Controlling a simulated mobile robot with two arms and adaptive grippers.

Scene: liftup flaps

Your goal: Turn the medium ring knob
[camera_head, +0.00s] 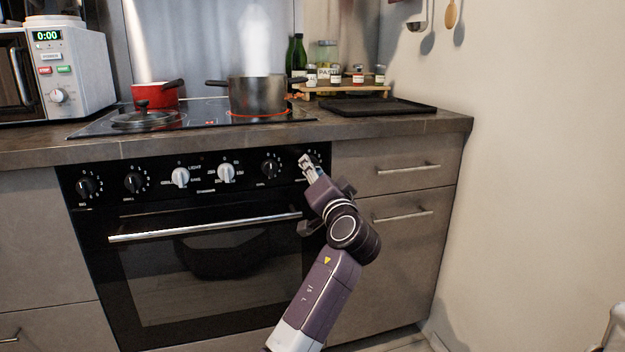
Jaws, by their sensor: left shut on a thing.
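A row of knobs runs along the black oven panel (205,160): two black knobs (88,185) at left, two white knobs (180,177) in the middle, and a black knob (270,168) right of them. My left gripper (307,163) is at the right end of the row, shut on the rightmost knob, which its fingers mostly hide. The knob labels are too small to read, so I cannot tell which is the medium ring knob. My right gripper is out of view.
A steaming pot (257,95) stands on a glowing ring of the cooktop (205,118), beside a red pot (155,96) and a lid (146,118). The oven handle (205,227) sticks out below the knobs. Drawers (395,178) are to the right.

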